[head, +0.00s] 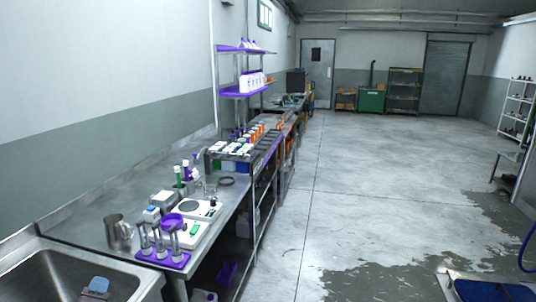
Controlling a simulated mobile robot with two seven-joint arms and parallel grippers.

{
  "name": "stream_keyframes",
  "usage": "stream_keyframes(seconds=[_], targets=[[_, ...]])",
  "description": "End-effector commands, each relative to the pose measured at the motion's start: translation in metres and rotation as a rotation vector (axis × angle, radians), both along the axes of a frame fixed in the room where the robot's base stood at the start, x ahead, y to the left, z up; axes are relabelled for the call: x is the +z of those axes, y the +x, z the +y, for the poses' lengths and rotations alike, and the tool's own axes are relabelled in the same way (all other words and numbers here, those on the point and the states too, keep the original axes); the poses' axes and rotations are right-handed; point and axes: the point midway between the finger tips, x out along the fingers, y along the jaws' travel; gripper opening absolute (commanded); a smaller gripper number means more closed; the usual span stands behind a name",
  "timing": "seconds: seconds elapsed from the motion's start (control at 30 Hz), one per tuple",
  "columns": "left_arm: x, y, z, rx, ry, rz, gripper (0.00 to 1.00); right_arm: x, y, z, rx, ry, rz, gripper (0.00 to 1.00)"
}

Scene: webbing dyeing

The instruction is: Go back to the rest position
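My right gripper is not in view.
A steel bench (95,215) runs along the left wall. On it stand a metal jug (118,232), a purple rack (163,258) with metal cylinders, and a white scale (194,209). The concrete floor (350,190) is open to the right, with a wet patch (400,280).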

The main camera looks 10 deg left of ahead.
Motion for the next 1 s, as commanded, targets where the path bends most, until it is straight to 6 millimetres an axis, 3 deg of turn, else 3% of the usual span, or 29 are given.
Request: stream_keyframes(seconds=[0.2, 0.4, 0.7, 1.0], targets=[[-0.052, -0.076, -0.048, 0.290, -0.714, 0.022, 0.34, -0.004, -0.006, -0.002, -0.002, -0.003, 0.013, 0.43], [-0.078, -0.136, -0.098, 0.565, -1.178, 0.077, 0.34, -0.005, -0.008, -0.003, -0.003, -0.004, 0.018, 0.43], [-0.086, -0.188, -0.149, 0.831, -1.509, 0.154, 0.34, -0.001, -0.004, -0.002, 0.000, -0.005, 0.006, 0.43], [-0.081, -0.225, -0.186, 1.031, -1.694, 0.225, 0.34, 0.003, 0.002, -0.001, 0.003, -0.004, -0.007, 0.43]])
